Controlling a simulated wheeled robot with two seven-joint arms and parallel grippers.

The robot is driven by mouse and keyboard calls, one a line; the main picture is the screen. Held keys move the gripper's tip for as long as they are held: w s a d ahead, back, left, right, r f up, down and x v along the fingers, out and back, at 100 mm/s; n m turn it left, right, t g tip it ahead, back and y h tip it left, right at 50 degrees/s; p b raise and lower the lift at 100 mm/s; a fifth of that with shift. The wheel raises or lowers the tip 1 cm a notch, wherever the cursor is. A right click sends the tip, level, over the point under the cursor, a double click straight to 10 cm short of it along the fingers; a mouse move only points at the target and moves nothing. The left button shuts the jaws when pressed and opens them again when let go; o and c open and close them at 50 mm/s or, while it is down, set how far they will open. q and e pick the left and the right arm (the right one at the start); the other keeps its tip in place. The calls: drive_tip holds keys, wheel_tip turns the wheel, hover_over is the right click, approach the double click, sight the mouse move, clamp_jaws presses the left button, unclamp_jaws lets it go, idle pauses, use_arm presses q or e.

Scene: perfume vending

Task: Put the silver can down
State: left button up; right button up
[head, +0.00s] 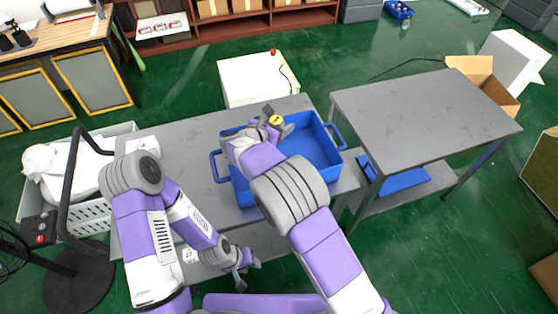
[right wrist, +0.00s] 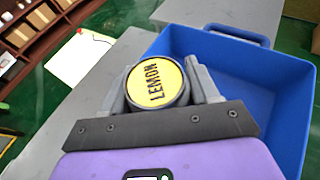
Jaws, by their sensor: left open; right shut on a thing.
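The can with a yellow lid reading "LEMON" (right wrist: 157,83) is between the fingers of my right gripper (right wrist: 158,88). Only its lid shows clearly; its side is mostly hidden by the fingers. In the head view the lid (head: 276,121) shows near the far left part of the blue bin (head: 318,147), with my right gripper (head: 272,126) shut on it. I cannot tell its height over the bin. The bin stands on the grey table (head: 177,140) and its visible floor looks empty. My left gripper (head: 245,276) is open and empty, low in front of the table.
A second grey table (head: 425,115) with a bare top stands to the right, with a blue bin (head: 398,180) on its lower shelf. A white box (head: 256,78) stands behind the first table. A grey crate (head: 88,202) with white bags is at the left.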

wheel_tip(320, 180, down, 10)
drive_tip(key=shift+r+b, duration=0.2)
drive_tip(key=shift+b, duration=1.05)
drive_tip(key=shift+f, duration=0.1)
drive_tip(key=shift+f, duration=0.15)
drive_tip(key=o, duration=1.2)
drive_tip(key=shift+c, duration=0.2)
drive_tip(key=shift+r, duration=0.2)
drive_tip(key=shift+s+a+r, duration=0.2)
drive_tip(key=p+v, duration=0.1)
drive_tip(key=v, duration=0.6)
drive_tip(key=shift+f+p, duration=0.1)
drive_tip(key=shift+p, duration=0.2)
